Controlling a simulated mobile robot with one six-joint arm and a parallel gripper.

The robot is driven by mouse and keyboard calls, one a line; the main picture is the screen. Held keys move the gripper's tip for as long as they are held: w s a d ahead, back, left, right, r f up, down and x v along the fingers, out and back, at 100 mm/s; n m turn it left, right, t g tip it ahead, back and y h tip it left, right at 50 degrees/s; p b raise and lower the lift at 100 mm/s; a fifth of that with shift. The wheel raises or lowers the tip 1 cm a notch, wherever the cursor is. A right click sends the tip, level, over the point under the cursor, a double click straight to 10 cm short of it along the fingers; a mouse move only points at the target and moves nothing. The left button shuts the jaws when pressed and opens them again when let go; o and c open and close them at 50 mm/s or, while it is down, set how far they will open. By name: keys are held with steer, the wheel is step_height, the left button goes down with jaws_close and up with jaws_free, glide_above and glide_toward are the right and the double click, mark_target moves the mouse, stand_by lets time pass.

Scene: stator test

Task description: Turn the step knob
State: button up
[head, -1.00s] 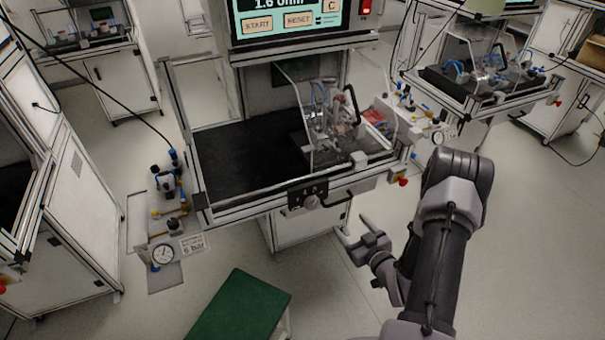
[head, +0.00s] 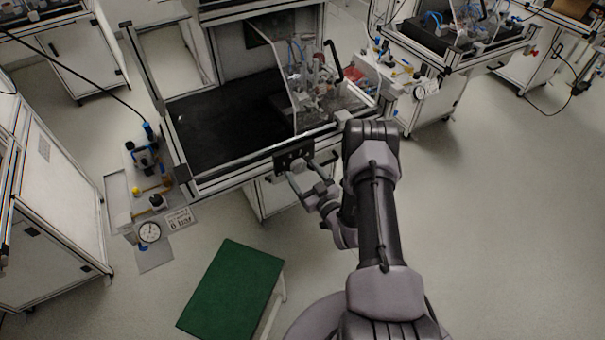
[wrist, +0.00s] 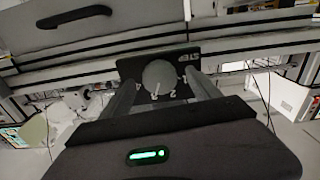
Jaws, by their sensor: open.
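The step knob (wrist: 160,75) is a round grey knob on a black plate (wrist: 185,60) with white digits, which the wrist view shows beyond my fingers. In the head view the black plate (head: 281,161) is on the front rail of the middle bench, and my gripper hides most of the knob. My gripper (wrist: 163,82) is open, one finger to each side of the knob as seen from the wrist. I cannot tell whether the fingers reach around the knob or touch it. In the head view my gripper (head: 301,172) is right in front of the plate.
The bench has a black top (head: 225,125) and a clear guard (head: 305,85) over a fixture. A black handle (wrist: 75,17) is at the upper left of the wrist view. A green-topped stool (head: 232,290) stands below the bench, left of my arm. Floor to the right is free.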

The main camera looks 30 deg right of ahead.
steer(key=shift+w, duration=0.35)
steer(key=shift+c, duration=0.4)
steer(key=c, duration=1.3)
steer(key=n+b, duration=0.2)
steer(key=n, duration=0.2)
steer(key=shift+f+n, duration=0.1)
steer(key=shift+n, duration=0.3)
steer(key=shift+n+b, duration=1)
steer(key=shift+n, duration=0.9)
